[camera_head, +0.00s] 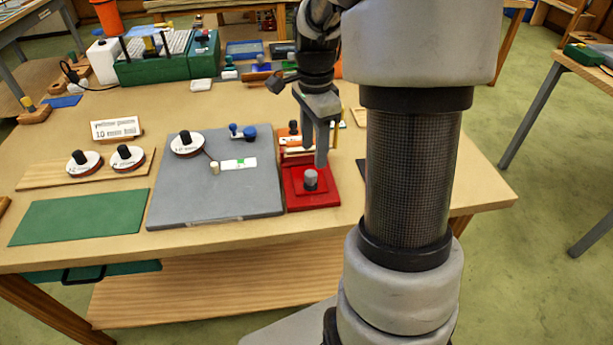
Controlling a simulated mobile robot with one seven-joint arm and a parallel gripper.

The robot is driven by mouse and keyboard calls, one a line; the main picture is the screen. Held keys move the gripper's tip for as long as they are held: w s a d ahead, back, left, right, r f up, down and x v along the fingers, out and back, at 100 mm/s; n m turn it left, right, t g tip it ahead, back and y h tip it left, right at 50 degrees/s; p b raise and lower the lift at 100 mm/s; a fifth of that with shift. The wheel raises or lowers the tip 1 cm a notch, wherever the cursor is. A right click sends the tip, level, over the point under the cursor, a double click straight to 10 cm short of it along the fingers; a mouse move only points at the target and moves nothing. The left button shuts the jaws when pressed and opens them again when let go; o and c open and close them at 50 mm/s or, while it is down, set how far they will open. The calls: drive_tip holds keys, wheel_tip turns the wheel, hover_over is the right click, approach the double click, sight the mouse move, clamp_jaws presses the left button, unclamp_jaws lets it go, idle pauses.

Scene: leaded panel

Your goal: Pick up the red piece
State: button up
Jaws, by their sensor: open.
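A red piece (299,187) with a grey knob (310,179) on top lies on a red base (313,204), to the right of a grey board on the wooden table. My gripper (314,156) is open and points down just above and behind the knob. Its fingers hide part of the red area behind it. I cannot tell from this one view whether a finger touches the knob. Nothing shows between the fingers.
The grey board (235,200) carries a white round knobbed piece (187,144) and small parts. A green mat (80,217) and two more round pieces lie to the left. Green boxes (150,68) stand at the back. My arm hides the table's right part.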

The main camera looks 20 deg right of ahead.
sight(312, 172)
drive_tip(key=f, duration=0.8)
drive_tip(key=shift+a+f+b, duration=0.2)
drive_tip(key=shift+a+b, duration=0.05)
drive_tip(key=shift+b, duration=0.15)
drive_tip(key=c, duration=1.1)
drive_tip(key=shift+r, duration=0.15)
drive_tip(key=shift+r, duration=0.45)
drive_tip(key=shift+s+d+r, duration=0.1)
drive_tip(key=shift+d+r, duration=0.2)
drive_tip(key=shift+r, duration=0.35)
drive_tip(key=shift+s+d+r, duration=0.1)
drive_tip(key=shift+d+r, duration=0.15)
drive_tip(key=shift+r, duration=0.35)
drive_tip(key=s+d, duration=0.1)
drive_tip(key=d, duration=0.4)
drive_tip(key=s+d, duration=0.2)
drive_tip(key=d, duration=0.4)
drive_tip(key=s+d, duration=0.1)
drive_tip(key=d, duration=0.4)
drive_tip(key=shift+s+d, duration=0.15)
drive_tip(key=shift+s, duration=0.2)
